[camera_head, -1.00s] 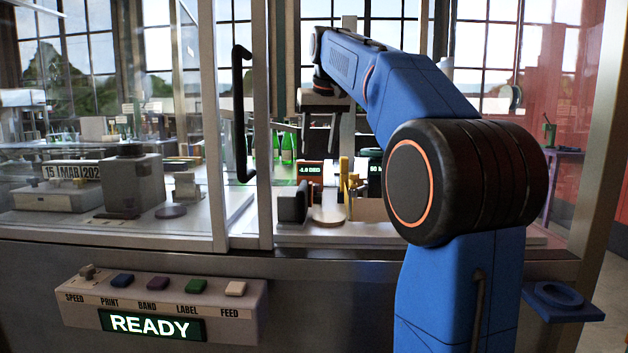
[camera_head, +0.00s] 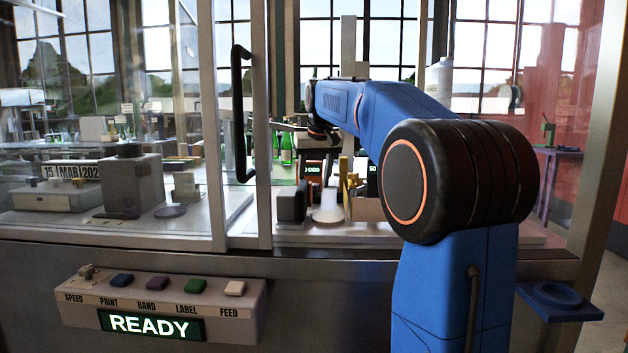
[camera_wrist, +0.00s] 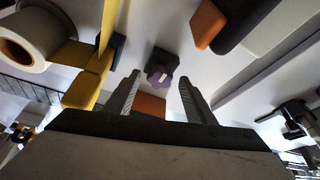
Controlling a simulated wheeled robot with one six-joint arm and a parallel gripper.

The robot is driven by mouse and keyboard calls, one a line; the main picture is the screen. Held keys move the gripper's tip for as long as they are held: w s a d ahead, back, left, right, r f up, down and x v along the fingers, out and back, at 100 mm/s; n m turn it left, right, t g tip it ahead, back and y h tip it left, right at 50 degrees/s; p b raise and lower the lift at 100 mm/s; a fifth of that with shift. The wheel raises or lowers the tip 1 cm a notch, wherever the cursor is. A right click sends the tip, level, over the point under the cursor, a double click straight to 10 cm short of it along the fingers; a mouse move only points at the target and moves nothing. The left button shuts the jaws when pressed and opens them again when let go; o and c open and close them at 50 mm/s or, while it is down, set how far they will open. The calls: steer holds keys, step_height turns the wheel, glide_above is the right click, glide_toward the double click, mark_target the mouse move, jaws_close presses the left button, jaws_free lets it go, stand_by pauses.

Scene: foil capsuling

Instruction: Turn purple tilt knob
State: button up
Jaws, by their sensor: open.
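The purple tilt knob (camera_wrist: 160,75) shows in the wrist view, on a dark block against a pale surface. A light mark is on its face. My gripper (camera_wrist: 158,84) is open, with one finger to each side of the knob in that view. No contact shows, and the distance left to the knob is hard to judge. In the head view my gripper (camera_head: 317,168) is down in front of the small degree display (camera_head: 313,169) and partly covers it. I cannot make out the knob in the head view.
In the wrist view a yellow bracket (camera_wrist: 85,80) and a pale roll (camera_wrist: 25,42) are at left, and an orange-ended dark bar (camera_wrist: 208,24) is at upper right. In the head view a door handle (camera_head: 240,115) and glass panels stand left of my arm.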

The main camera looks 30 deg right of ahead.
steer(key=shift+c, duration=0.6)
steer(key=c, duration=1)
steer(key=shift+o, duration=0.4)
steer(key=m, duration=0.2)
steer(key=m+h, duration=0.1)
steer(key=shift+a+m+g, duration=0.2)
steer(key=shift+m+g, duration=0.1)
steer(key=shift+m, duration=0.1)
steer(key=shift+w+a+m+g+h, duration=0.1)
steer(key=shift+m+g+h, duration=0.2)
steer(key=shift+m, duration=0.65)
steer(key=shift+w+m+g+h, duration=0.15)
steer(key=shift+m+h, duration=0.25)
steer(key=shift+m, duration=0.55)
steer(key=o, duration=1)
